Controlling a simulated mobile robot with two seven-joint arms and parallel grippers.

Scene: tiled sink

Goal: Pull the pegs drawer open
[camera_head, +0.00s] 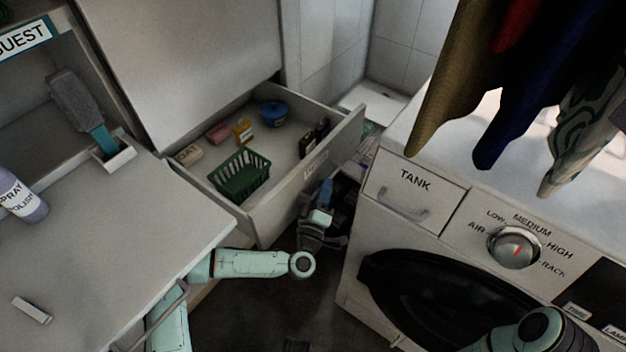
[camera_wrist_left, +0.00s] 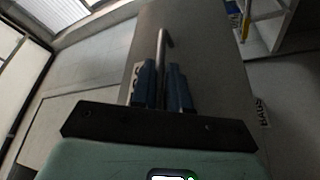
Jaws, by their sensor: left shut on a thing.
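A drawer (camera_head: 285,205) under the counter stands pulled out, with a label on its front too blurred to read surely. Inside are a green basket (camera_head: 240,174), a blue round pot (camera_head: 274,112) and several small boxes. My left gripper (camera_head: 326,192) is at the outer face of this drawer front. In the left wrist view, my left gripper's blue fingers (camera_wrist_left: 162,88) are shut on a thin metal handle (camera_wrist_left: 162,48) against a grey panel (camera_wrist_left: 205,45). The fingers partly hide a label beside the handle. My right arm shows at the lower right, its gripper out of view.
A white washer-like machine (camera_head: 400,230) with a TANK drawer (camera_head: 414,192) stands close to the right of the open drawer. Hanging cloths (camera_head: 520,80) are above it. A spray bottle (camera_head: 22,197) and a brush (camera_head: 78,105) are at the left. Dark floor shows between.

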